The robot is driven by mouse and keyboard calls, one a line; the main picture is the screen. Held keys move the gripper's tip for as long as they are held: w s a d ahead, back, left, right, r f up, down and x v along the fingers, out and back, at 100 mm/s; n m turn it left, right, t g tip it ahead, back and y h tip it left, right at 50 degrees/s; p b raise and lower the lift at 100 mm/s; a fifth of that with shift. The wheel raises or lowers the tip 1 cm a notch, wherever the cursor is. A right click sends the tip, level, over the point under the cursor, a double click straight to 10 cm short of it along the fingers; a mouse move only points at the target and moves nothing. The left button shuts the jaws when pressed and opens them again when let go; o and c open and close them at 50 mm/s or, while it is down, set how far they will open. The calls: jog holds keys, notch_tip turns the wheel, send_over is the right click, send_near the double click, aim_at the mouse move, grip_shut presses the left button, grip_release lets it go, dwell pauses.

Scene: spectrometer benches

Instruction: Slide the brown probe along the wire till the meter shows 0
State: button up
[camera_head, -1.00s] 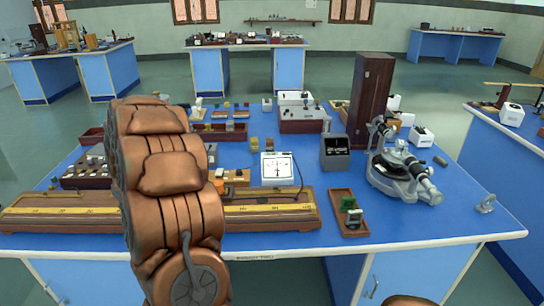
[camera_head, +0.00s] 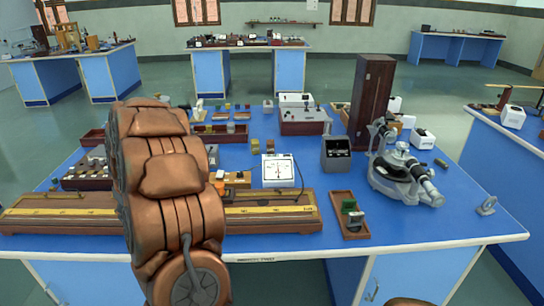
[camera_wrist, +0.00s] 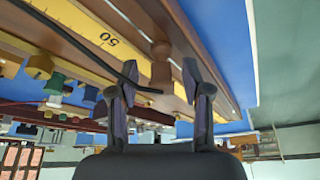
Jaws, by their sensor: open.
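The wire board (camera_head: 270,217) is a long brown wooden base with a yellow scale, lying along the table's front edge. The white meter (camera_head: 278,181) stands behind it with a dark cable at its right; its needle looks near the middle, but the exact reading is too small to tell. In the wrist view, a brown upright piece (camera_wrist: 160,72), probably the probe, stands by the yellow scale (camera_wrist: 98,32) with a black cable running to it. My gripper (camera_wrist: 157,92) is open, its fingers on either side of this piece in the picture; contact is unclear. My arm hides part of the board in the head view.
A small wooden tray (camera_head: 336,222) with a green piece lies right of the board. A dark box (camera_head: 336,154) and a grey spectrometer (camera_head: 405,175) stand behind it. Several boxes fill the table's back.

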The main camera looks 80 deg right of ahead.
jog(key=v, duration=1.2)
jog(key=shift+a, duration=0.1)
